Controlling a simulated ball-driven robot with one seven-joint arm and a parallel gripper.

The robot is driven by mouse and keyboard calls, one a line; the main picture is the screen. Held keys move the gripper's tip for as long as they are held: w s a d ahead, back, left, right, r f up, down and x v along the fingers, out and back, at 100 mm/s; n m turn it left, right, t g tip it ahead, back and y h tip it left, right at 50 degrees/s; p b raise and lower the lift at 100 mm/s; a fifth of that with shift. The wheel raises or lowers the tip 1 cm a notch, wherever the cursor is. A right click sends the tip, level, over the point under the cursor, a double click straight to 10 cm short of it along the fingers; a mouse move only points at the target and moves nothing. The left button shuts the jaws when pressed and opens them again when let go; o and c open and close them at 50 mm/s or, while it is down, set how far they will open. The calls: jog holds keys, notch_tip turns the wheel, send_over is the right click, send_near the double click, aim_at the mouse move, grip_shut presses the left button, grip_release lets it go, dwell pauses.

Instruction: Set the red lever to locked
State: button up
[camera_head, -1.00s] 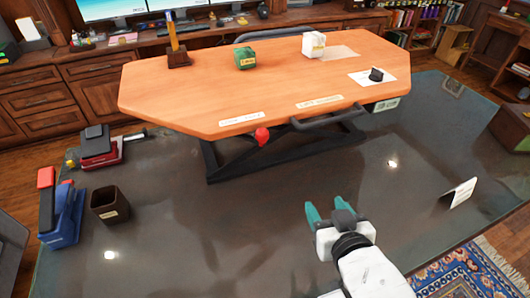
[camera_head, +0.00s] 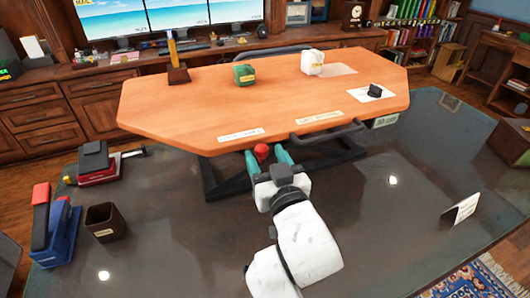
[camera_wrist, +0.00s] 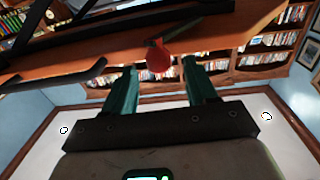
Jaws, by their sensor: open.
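The red lever knob (camera_head: 262,151) sits under the front edge of the orange wooden tabletop (camera_head: 200,100), on a dark folding frame (camera_head: 225,180). In the wrist view the red knob (camera_wrist: 158,57) hangs on a short dark stem below the wood edge. My gripper (camera_head: 266,157) is open, with teal fingers on either side of the knob in the head view. In the wrist view the fingers (camera_wrist: 163,75) are apart, and the knob shows between and just beyond their tips. I cannot tell whether either finger touches it. Small labels on the tabletop (camera_head: 241,135) are too blurred to read.
A dark handle bar (camera_head: 326,135) runs along the tabletop's front edge, right of the knob. A green box (camera_head: 244,74), a white block (camera_head: 313,62) and a black knob (camera_head: 375,91) stand on top. A brown cup (camera_head: 105,222) and blue-red tool (camera_head: 53,228) stand left.

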jog(key=shift+w+a, duration=0.15)
jog(key=shift+w, duration=0.45)
jog(key=shift+c, duration=0.5)
grip_shut()
